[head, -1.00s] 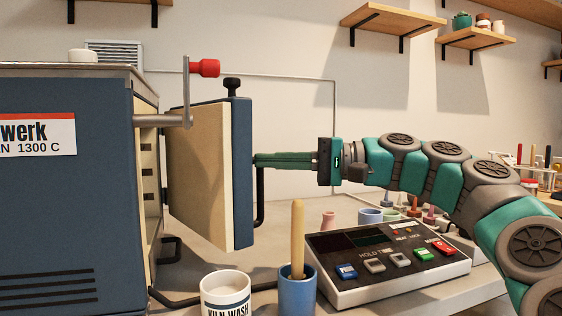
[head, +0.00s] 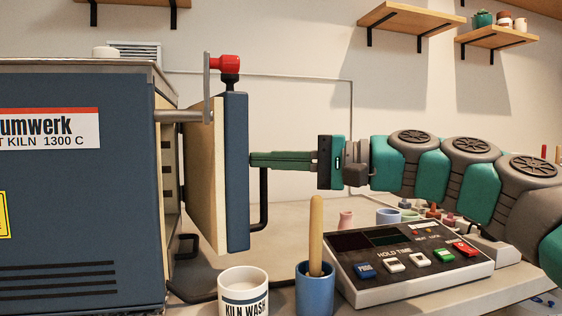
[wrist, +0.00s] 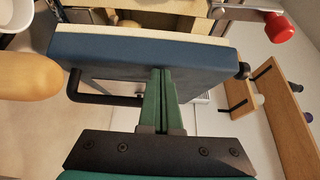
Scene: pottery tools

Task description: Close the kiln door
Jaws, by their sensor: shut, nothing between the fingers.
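The kiln (head: 70,215) is a blue box at the left of the head view. Its door (head: 237,175), a blue slab with a cream inner lining, stands partly open, with a gap between it and the kiln front. A black bar handle (head: 264,200) is on the door's outer face. My gripper (head: 252,160) is shut and empty, its green fingers pointing left with the tips at the door's outer face. In the wrist view the fingertips (wrist: 157,72) meet or nearly meet the blue door face (wrist: 110,52); exact contact is unclear.
A red-knobbed lever (head: 226,64) sits at the kiln's upper front corner. A control box (head: 400,262), a kiln wash cup (head: 243,292) and a blue cup (head: 315,288) with a wooden-handled tool stand in front of and below my arm. Shelves (head: 412,20) hang at the upper right.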

